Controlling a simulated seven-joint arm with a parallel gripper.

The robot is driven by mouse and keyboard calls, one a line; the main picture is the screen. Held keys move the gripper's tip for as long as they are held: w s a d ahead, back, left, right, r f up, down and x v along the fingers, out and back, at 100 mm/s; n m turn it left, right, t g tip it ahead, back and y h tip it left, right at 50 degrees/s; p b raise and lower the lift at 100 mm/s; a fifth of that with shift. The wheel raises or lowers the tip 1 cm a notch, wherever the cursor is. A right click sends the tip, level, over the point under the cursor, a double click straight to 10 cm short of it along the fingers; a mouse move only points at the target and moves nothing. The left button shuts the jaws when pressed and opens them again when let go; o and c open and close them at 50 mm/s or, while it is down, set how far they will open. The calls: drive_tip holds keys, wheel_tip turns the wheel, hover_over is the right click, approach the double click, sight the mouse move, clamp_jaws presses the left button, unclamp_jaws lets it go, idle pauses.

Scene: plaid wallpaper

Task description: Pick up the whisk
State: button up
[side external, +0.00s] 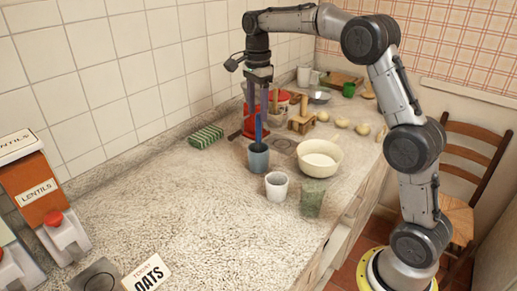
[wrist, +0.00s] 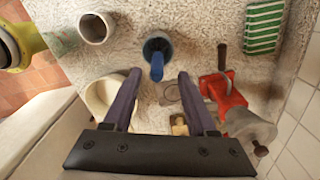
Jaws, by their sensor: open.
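A blue handle (side external: 258,129) stands upright out of a blue-grey cup (side external: 258,159) on the counter. It appears to be the whisk; its wire end is not visible. In the wrist view the blue handle (wrist: 157,67) points up toward the camera from the blue cup (wrist: 154,45). My gripper (side external: 258,108) is above the cup, pointing down, with its fingers around the level of the handle's top. In the wrist view my gripper (wrist: 158,76) is open and empty, its fingers on either side of the handle in the picture. Contact is not visible.
A white cup (side external: 277,185), a greenish glass (side external: 312,198) and a cream bowl (side external: 320,158) stand right of the blue cup. A red clamp-like device (wrist: 222,92) and a green striped cloth (side external: 206,136) are close by. The front-left counter (side external: 170,215) is largely clear.

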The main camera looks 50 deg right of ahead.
sight(258, 141)
drive_tip(key=shift+s+f, duration=0.2)
drive_tip(key=shift+f, duration=3.5)
clamp_jaws()
